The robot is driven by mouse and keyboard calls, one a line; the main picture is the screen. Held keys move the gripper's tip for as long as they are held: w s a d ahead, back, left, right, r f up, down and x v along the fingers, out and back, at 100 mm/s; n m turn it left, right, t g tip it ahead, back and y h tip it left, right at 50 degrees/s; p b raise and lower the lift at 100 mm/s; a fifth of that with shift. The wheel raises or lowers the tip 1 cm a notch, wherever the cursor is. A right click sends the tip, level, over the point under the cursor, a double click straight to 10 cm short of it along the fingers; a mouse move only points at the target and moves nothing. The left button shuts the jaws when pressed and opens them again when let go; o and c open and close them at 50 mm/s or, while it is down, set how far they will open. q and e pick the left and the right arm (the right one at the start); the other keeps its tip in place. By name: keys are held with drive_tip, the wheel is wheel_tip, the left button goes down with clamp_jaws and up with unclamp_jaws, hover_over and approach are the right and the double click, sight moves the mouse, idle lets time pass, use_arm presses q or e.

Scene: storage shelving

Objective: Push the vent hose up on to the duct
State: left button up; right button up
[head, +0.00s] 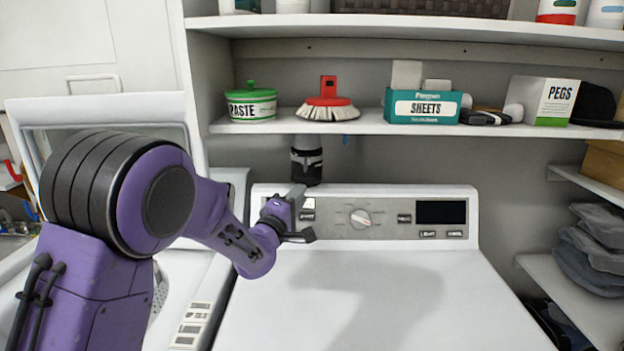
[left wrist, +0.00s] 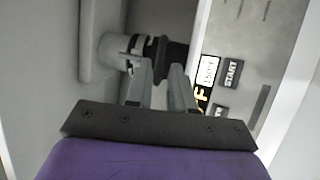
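The vent hose (head: 307,171) is a short dark piece with a grey band, behind the dryer's control panel and under the shelf. The pale duct (head: 306,142) comes down directly above it. In the left wrist view the duct (left wrist: 109,52) lies left of the dark hose (left wrist: 174,58); whether the hose is seated on it I cannot tell. My left gripper (head: 301,216) is open in front of the panel, lower than the hose. In its wrist view the two fingers (left wrist: 162,80) stand apart, pointing towards the hose, with no clear contact. My right gripper is out of view.
The white dryer (head: 390,300) has a clear top and a knobbed control panel (head: 430,228). The shelf (head: 370,124) above holds a paste tub (head: 250,106), a red brush (head: 328,98), a sheets box (head: 422,106) and a pegs box (head: 545,100). An open-lidded washer (head: 190,300) stands left.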

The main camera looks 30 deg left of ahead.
sight(306, 172)
use_arm(q)
drive_tip(key=w, duration=0.2)
drive_tip(key=w+a+p, duration=0.1)
drive_tip(key=w, duration=0.1)
drive_tip(key=w+r, duration=0.1)
drive_tip(key=w, duration=0.1)
drive_tip(key=shift+w+a+p, duration=0.1)
drive_tip(key=shift+a+p, duration=0.2)
drive_tip(key=shift+p, duration=0.05)
drive_tip(key=shift+a, duration=0.1)
clamp_jaws()
idle(0.8)
wheel_tip(306, 172, up, 3)
drive_tip(key=shift+f+p, duration=0.1)
drive_tip(key=shift+p, duration=0.95)
unclamp_jaws()
drive_tip(key=shift+w+f, duration=0.1)
drive_tip(key=shift+f, duration=0.05)
